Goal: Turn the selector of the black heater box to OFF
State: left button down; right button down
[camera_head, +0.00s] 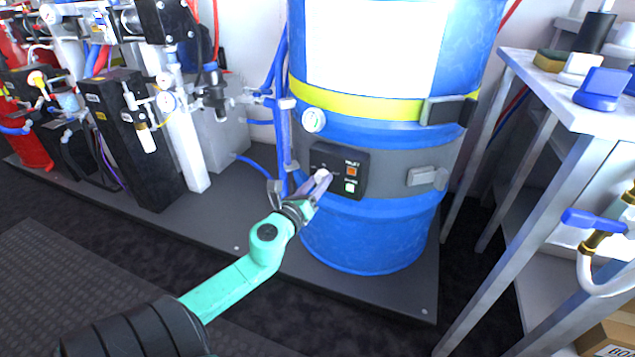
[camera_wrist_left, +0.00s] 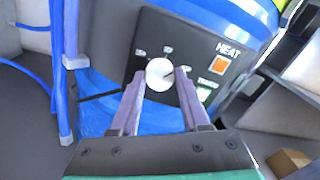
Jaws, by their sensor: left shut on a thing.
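The black heater box (camera_head: 339,153) is mounted on the grey band of the blue drum. It also shows in the wrist view (camera_wrist_left: 190,38), with the word HEAT, an orange square light and a lit green-white square. Its selector is a round white knob (camera_wrist_left: 159,71) on the box's left part; a dark line shows on the knob's right side. Small position labels surround it, too blurred to read. My left gripper (camera_head: 319,181) is shut on the selector, one finger on each side in the wrist view (camera_wrist_left: 160,80). My right gripper is not in view.
The blue drum (camera_head: 360,245) stands on a dark base plate (camera_head: 240,212). Blue hoses (camera_head: 283,120) run along the drum's left side. A white bench (camera_head: 560,105) with small items stands at right. Pipes, valves and a black cabinet (camera_head: 130,150) stand at left.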

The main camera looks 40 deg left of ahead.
pick_arm(q)
jog(key=n, duration=0.3)
jog(key=shift+n+p, duration=0.35)
jog(key=shift+n, duration=0.05)
jog(key=shift+n+p, duration=0.55)
jog(key=shift+n, duration=1.35)
jog(key=shift+c, duration=1.9)
grip_release()
jog(key=v, duration=1.4)
jog(key=shift+s, duration=0.3)
